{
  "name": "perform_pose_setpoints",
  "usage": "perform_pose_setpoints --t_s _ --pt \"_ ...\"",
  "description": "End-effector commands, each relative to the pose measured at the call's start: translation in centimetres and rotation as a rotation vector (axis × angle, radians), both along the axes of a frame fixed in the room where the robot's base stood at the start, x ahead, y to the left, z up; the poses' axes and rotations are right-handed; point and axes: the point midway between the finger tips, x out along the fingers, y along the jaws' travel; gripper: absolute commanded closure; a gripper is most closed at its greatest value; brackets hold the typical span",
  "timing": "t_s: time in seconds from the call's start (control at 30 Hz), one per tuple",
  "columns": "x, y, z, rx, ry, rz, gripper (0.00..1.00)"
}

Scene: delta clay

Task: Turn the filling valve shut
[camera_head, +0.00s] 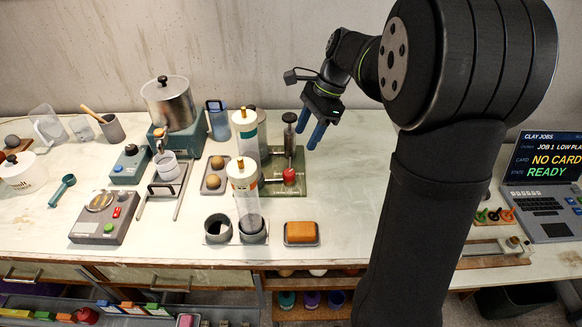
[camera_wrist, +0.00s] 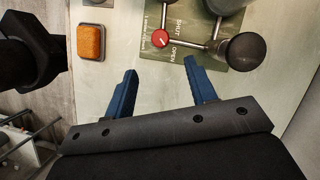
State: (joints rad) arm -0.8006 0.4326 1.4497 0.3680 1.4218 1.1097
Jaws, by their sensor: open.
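The filling valve appears to be the round red knob (camera_head: 289,176) on a green plate (camera_head: 299,158). In the wrist view the red knob (camera_wrist: 160,39) has a small white mark, and the words SHUT and OPEN are printed beside it on the plate (camera_wrist: 183,57). Which word the mark points at I cannot tell. My gripper (camera_head: 311,131) is open and empty, raised above and behind the knob in the head view. In the wrist view my gripper (camera_wrist: 161,67) shows its two blue fingers apart, with the knob beyond their tips, not touched.
A black ball handle (camera_wrist: 245,48) stands close to the valve, near the right finger in the wrist view. An orange sponge (camera_head: 301,232) lies in a tray in front. Clear tubes (camera_head: 243,192) stand to the left. The table right of the plate is clear.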

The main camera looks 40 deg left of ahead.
Motion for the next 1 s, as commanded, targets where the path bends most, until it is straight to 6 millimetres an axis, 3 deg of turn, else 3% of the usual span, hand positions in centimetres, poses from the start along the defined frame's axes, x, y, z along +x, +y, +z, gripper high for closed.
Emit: perform_pose_setpoints --t_s 0.3,0.5,0.7,0.97,1.0 --pt "-2.6 1.0 -6.6 -0.002 0.003 0.002 0.49" --pt "-3.6 1.5 -9.5 -0.001 0.001 0.002 0.49" --pt "-4.1 1.7 -10.7 0.0 -0.001 0.001 0.49" --pt "-4.1 1.7 -10.8 0.0 -0.001 0.002 0.49" --pt "-4.1 1.7 -10.8 0.0 -0.001 0.002 0.53"
